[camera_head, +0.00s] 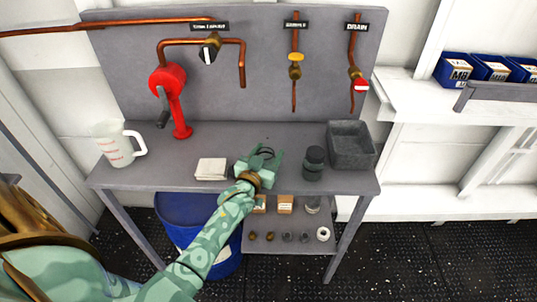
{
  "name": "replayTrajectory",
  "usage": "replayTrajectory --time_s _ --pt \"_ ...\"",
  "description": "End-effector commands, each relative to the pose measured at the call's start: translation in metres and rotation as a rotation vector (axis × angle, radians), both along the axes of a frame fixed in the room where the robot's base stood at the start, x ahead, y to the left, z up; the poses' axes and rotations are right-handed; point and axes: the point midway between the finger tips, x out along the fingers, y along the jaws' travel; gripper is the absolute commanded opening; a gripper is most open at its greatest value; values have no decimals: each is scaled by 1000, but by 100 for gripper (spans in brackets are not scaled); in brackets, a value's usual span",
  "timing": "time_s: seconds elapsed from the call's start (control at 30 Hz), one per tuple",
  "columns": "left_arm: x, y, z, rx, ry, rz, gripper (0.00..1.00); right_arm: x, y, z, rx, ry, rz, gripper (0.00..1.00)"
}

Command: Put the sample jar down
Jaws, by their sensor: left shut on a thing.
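My left gripper (259,165) is over the middle of the grey workbench (225,137), between a white pad and a dark lidded container. It is shut on the sample jar, which is mostly hidden by the fingers and hand. Only a dark curved rim (267,152) shows between the fingertips. I cannot tell whether the jar touches the bench top. My right gripper is not in view.
Left of the gripper are the white pad (211,169) and a measuring jug (117,145). Right are the dark container (314,163) and a grey bin (351,146). A red hand pump (172,95) stands behind. Bare bench lies behind the gripper.

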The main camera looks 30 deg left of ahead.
Motion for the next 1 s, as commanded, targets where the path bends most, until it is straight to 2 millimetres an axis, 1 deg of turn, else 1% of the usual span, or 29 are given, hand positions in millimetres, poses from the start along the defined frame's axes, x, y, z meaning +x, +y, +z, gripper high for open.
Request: replayTrajectory --time_s 0.07,0.17,0.2,0.27,0.3,0.57,0.67,0.77,0.87,0.9,1.0 --pt "0 0 1 -1 -1 0 28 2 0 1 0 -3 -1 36" --pt "0 0 -3 -1 -1 0 28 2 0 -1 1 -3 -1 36" --pt "0 0 -4 0 0 0 57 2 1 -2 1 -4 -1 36" --pt "0 0 -3 0 0 0 73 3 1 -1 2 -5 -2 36" --pt "0 0 -3 0 0 0 76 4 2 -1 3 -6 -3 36" --pt "0 0 -3 -1 0 0 76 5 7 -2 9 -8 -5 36" --pt "0 0 -6 0 0 0 76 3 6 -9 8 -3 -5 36" --pt "-17 -3 -2 -1 2 0 76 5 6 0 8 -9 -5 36" --pt "-42 -2 1 1 3 0 76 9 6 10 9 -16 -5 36" --pt "-54 -1 2 1 2 0 76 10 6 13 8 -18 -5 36" --pt "-83 -5 1 -2 2 0 76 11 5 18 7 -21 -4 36"
